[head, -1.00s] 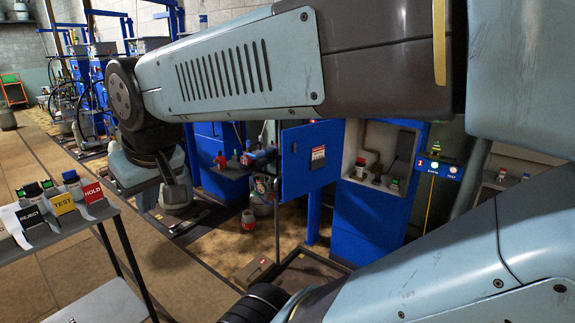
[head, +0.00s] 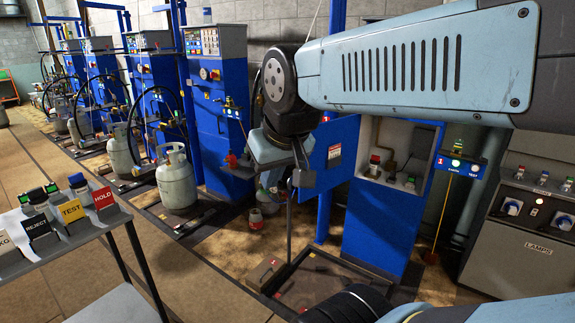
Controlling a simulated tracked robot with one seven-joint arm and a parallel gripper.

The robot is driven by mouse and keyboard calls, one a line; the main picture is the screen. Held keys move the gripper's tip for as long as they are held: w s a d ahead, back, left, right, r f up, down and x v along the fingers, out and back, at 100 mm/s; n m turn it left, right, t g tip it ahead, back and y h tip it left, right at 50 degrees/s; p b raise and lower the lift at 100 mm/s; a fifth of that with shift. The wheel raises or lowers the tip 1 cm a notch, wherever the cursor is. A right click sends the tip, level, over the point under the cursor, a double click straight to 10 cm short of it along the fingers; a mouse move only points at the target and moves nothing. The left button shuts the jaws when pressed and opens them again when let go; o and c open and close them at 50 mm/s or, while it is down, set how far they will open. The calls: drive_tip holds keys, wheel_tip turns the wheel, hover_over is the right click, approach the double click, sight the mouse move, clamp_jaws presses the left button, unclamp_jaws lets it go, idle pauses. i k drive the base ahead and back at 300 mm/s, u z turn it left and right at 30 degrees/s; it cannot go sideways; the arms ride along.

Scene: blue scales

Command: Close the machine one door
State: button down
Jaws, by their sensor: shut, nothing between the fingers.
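Machine one is a blue cabinet (head: 378,228) right of centre in the head view, with a pale open compartment (head: 413,138) in its upper part.
A small brown box (head: 266,272) and a floor frame (head: 318,285) lie below. Gas cylinders (head: 176,178) and more blue machines stand left. A label table (head: 75,235) is at front left.

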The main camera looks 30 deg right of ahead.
sight(332, 174)
drive_tip(key=z, duration=0.05)
drive_tip(key=i, duration=1)
drive_tip(key=u, duration=0.2)
drive_tip(key=k, duration=0.8)
drive_tip(key=z, duration=0.25)
drive_tip(key=i, duration=0.8)
drive_tip(key=u, duration=0.1)
